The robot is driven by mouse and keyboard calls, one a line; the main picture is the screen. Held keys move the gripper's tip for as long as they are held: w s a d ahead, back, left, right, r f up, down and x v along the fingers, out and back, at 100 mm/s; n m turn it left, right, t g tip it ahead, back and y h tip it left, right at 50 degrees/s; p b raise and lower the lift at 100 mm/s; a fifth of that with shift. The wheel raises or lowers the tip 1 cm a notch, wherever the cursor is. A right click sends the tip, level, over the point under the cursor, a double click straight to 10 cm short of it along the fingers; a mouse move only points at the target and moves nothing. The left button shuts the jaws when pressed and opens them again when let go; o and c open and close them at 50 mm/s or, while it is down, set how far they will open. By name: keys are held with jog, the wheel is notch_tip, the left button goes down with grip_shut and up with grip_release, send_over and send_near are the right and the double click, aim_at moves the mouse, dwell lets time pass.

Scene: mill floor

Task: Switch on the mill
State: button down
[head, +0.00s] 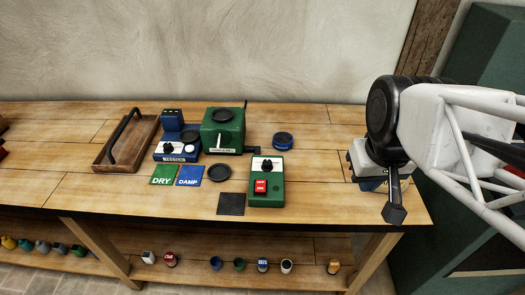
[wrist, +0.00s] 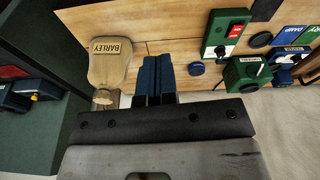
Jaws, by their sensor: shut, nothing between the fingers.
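The green mill (head: 222,128) stands on the workbench with a black disc on its top and a label on its front; its label is too small to read. A green control box (head: 278,192) with a red switch (head: 261,187) and a white dial plate (head: 267,165) sits in front and to its right. In the wrist view, the control box (wrist: 222,48), its red switch (wrist: 237,29) and the mill (wrist: 243,74) show at upper right. My gripper (head: 394,214) is shut and empty, pointing down well right of the control box. Its dark fingers show in the wrist view (wrist: 156,78).
A blue tester (head: 176,150), DRY card (head: 162,175), DAMP card (head: 189,176), black dish (head: 219,173), dark square (head: 231,204), blue round container (head: 283,140) and wooden tray (head: 110,150) lie on the bench.

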jog(key=w+a+f+n+g, duration=0.2)
jog(key=w+a+n, duration=0.6)
jog(key=w, duration=0.2)
jog(key=n+g, duration=0.2)
jog(key=n, duration=0.6)
send_over(260, 189)
jog(key=w, duration=0.2)
notch_tip(260, 189, down, 4)
jog(key=f, duration=0.1)
jog(key=shift+s+n, duration=0.1)
jog(key=shift+n, duration=0.4)
jog(key=shift+f, duration=0.1)
jog(key=f, duration=0.4)
jog(key=s+f, duration=0.1)
jog(key=f, duration=0.4)
jog(key=s+f, duration=0.1)
jog(key=f, duration=0.3)
jog(key=shift+f, duration=0.35)
jog(key=shift+f+t, duration=0.25)
jog(key=shift+t, duration=0.05)
jog(key=shift+w+r, duration=0.1)
jog(key=shift+w, duration=0.05)
